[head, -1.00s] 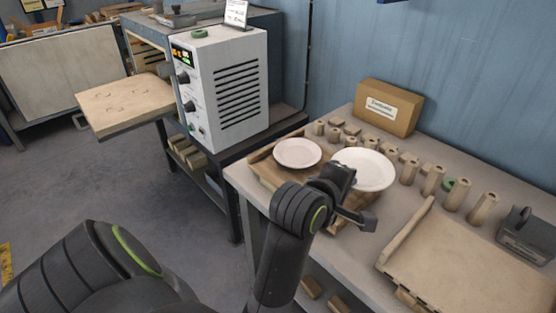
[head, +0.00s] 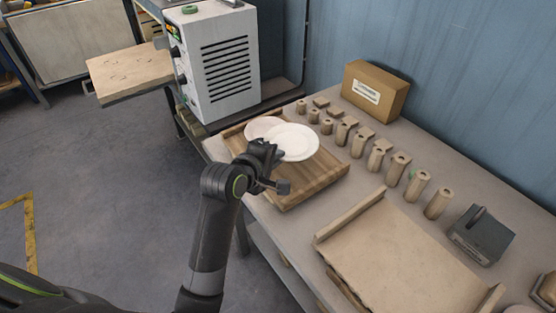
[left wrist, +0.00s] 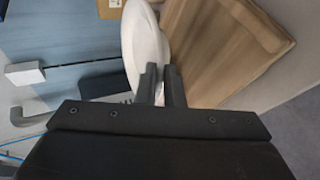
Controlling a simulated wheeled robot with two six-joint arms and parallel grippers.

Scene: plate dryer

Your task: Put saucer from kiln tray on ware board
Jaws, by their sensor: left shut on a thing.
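My left gripper (head: 271,153) is shut on the rim of a white saucer (head: 295,143). In the head view the saucer appears over the far part of the wooden ware board (head: 305,184); its exact height is unclear. A second, pinkish saucer (head: 258,128) rests on the board's far left and is partly covered by the held one. A pale slab (head: 130,72), which may be the kiln tray, juts out left of the white cabinet. My right gripper is out of view.
Several wooden posts (head: 398,168) stand in a row behind the board. A cardboard box (head: 375,90) is by the wall. A beige tray with raised edges (head: 400,255) lies at front right, with a grey device (head: 482,235) beside it. The board's near part is bare.

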